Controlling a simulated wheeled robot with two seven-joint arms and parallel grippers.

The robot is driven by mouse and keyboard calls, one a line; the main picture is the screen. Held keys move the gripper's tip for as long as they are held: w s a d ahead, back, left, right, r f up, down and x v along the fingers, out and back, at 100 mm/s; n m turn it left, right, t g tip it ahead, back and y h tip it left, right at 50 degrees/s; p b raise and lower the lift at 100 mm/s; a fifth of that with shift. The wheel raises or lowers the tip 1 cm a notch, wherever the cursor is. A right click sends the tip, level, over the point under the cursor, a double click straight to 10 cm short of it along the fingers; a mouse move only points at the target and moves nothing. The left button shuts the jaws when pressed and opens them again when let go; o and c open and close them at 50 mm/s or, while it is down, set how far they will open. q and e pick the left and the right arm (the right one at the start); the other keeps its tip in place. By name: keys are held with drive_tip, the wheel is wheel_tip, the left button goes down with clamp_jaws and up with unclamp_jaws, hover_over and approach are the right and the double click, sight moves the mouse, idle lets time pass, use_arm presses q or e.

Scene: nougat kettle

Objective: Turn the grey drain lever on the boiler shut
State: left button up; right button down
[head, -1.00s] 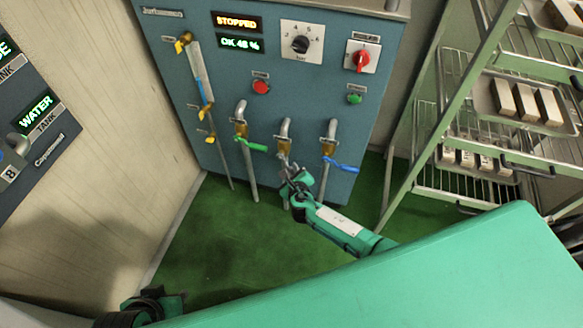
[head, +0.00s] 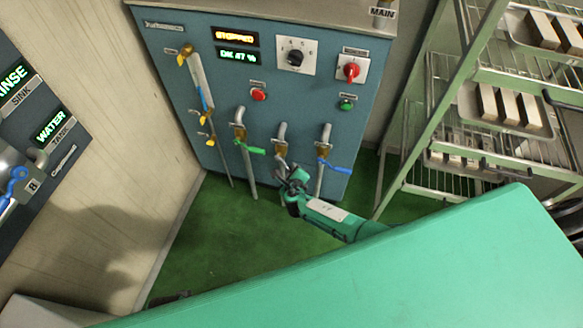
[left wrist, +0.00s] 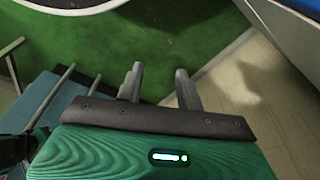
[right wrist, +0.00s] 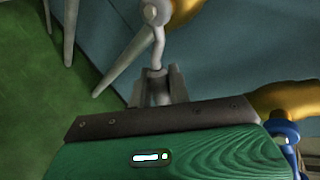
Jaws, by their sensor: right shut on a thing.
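The boiler (head: 225,95) is a blue panel with three brass taps low on its front. The middle tap (head: 281,155) carries the grey drain lever (right wrist: 157,45), which in the right wrist view is a thin, bent metal handle running down from the tap into my jaws. My right gripper (right wrist: 157,88) is shut on the grey lever's end; in the head view it sits just below the middle tap (head: 290,178) and hides most of the lever. My left gripper (left wrist: 158,85) is open and empty above the green floor, away from the boiler.
A green lever (head: 250,148) is left of the middle tap and a blue lever (head: 333,166) right of it, both close to my right gripper. A wire rack with trays (head: 480,125) stands at right. A pale wall (head: 120,110) is at left. Green floor (head: 230,235) is clear.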

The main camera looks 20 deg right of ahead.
drive_tip(key=p, duration=0.2)
drive_tip(key=r+n+p, duration=0.1)
drive_tip(key=shift+s+d+r+g+h+p, duration=0.15)
drive_tip(key=shift+d+g+h+p, duration=0.1)
drive_tip(key=shift+g+h+p, duration=0.15)
drive_tip(key=r+n+g+h+p, duration=0.1)
drive_tip(key=p, duration=0.2)
drive_tip(key=shift+s+d, duration=0.1)
drive_tip(key=shift+d, duration=0.05)
drive_tip(key=shift+r+p, duration=0.2)
drive_tip(key=shift+p, duration=0.1)
use_arm(q)
drive_tip(key=s+a+f+p, duration=0.1)
drive_tip(key=s+a+f, duration=0.1)
drive_tip(key=s+f, duration=0.5)
drive_tip(key=s+a+f+p, duration=0.1)
drive_tip(key=s+a+f, duration=0.1)
drive_tip(key=s+f, duration=0.5)
drive_tip(key=shift+s+a+f+g+y, duration=0.25)
drive_tip(key=shift+s+f+g+y, duration=0.05)
drive_tip(key=shift+f, duration=1.35)
use_arm(e)
drive_tip(key=shift+s+d+r+n+g+h, duration=0.1)
drive_tip(key=shift+r+n+g+h, duration=0.45)
drive_tip(key=shift+n+h, duration=0.2)
use_arm(q)
drive_tip(key=shift+s+f, duration=0.1)
drive_tip(key=shift+s, duration=0.15)
